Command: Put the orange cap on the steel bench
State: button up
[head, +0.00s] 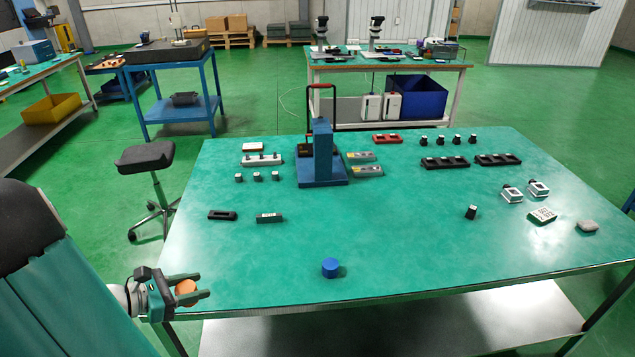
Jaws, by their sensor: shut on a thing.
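The orange cap (184,287) is small and round, and it sits between the fingers of my gripper (196,288) at the lower left. My gripper is shut on the cap and holds it by the near left corner of the green-topped bench (260,255). From this view I cannot tell how high the cap is above the bench top. The bench has a steel edge and a grey lower shelf. Part of the cap is hidden by the fingers.
A blue cylinder (330,267) stands near the front edge. A blue press-like fixture (321,160) stands at the back middle, with small blocks and holders around it. The front left of the top is clear. A black stool (145,157) stands left of the bench.

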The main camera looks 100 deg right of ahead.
jog(key=shift+d+r+n, duration=0.25)
jog(key=shift+d+n, duration=0.05)
jog(key=shift+d, duration=0.1)
jog(key=shift+d+f, duration=0.25)
jog(key=shift+d, duration=0.2)
send_over(209, 279)
jog(key=a, duration=0.1)
notch_tip(209, 279, down, 8)
jog(key=shift+s+a+f, duration=0.1)
jog(key=shift+f, duration=0.1)
jog(key=shift+d+f, duration=0.35)
jog(key=shift+f, duration=0.05)
jog(key=shift+d+f, duration=0.15)
jog(key=shift+f, duration=1.55)
jog(key=shift+f, duration=0.1)
jog(key=o, duration=1)
jog(key=shift+c, duration=0.2)
